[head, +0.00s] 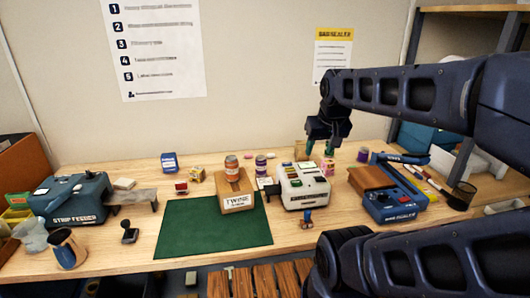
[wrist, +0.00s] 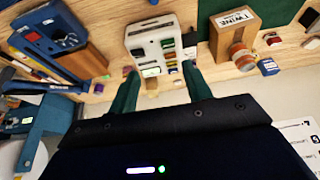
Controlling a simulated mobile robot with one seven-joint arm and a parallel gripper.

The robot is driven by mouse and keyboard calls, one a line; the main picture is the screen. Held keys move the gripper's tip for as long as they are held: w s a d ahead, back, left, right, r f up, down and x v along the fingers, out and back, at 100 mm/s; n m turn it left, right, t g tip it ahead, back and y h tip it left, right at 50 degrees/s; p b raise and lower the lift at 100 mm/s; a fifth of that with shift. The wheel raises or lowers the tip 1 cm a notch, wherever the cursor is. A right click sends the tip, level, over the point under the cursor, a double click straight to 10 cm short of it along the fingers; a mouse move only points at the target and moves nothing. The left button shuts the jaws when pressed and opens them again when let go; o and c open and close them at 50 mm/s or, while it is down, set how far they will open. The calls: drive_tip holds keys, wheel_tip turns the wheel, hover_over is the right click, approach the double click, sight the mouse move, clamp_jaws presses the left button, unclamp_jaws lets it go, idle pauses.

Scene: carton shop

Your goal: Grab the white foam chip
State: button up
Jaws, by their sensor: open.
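I cannot pick out the white foam chip with certainty in either view. A small pale block (head: 124,183) lies by the strip feeder at the left in the head view, but I cannot tell if it is the chip. My gripper (head: 319,148) hangs over the back of the bench, behind the white sealer-like machine (head: 303,187). In the wrist view my gripper (wrist: 158,70) has its two teal fingers spread apart. The machine (wrist: 153,42) shows beyond the fingertips, and small items near the bench edge are partly hidden by the fingers.
The twine box (head: 237,201) with cans stands left of the machine, on the edge of a green mat (head: 190,228). A blue bag sealer (head: 393,203) stands to the right. The strip feeder (head: 70,198) and a mug (head: 68,248) are at the left. Most of the mat is clear.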

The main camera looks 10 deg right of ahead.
drive_tip(key=shift+w, duration=0.1)
drive_tip(key=w+r+m+g, duration=0.1)
drive_tip(key=w+r+m, duration=0.1)
drive_tip(key=w, duration=0.5)
drive_tip(key=w+r+m, duration=0.1)
drive_tip(key=w+m, duration=0.2)
drive_tip(key=w, duration=0.4)
drive_tip(key=m+g+h, duration=0.3)
drive_tip(key=m+h, duration=0.2)
drive_tip(key=m, duration=0.8)
hover_over(272, 154)
drive_tip(key=a, duration=0.3)
wheel_tip(272, 154, down, 29)
drive_tip(key=shift+f, duration=0.1)
drive_tip(key=shift+x, duration=2.55)
drive_tip(key=shift+d, duration=0.1)
clamp_jaws()
